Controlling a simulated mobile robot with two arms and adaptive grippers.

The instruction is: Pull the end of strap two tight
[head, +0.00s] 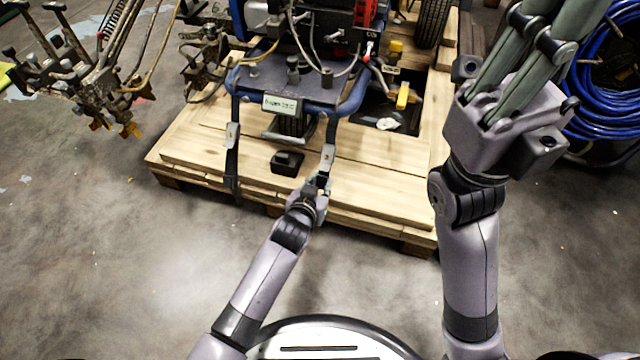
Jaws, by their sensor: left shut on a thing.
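Two dark straps with grey metal buckles run from the blue frame of the line striper (285,80) down to the wooden pallet. One strap (232,165) is on the left and passes over the pallet's front edge. The other strap (328,155) is on the right and runs down to my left gripper (321,184). My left gripper is shut on this right strap's lower end, just above the pallet's front boards. The gripped part is mostly hidden by the fingers. My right gripper (535,50) is raised at the upper right, away from the straps; its fingertips are cut off by the frame.
The wooden pallet (385,190) carries the machine and a small black block (287,162). A rusty machine with hoses (90,75) stands at the upper left. A coil of blue hose (610,85) is at the right. The concrete floor in front is clear.

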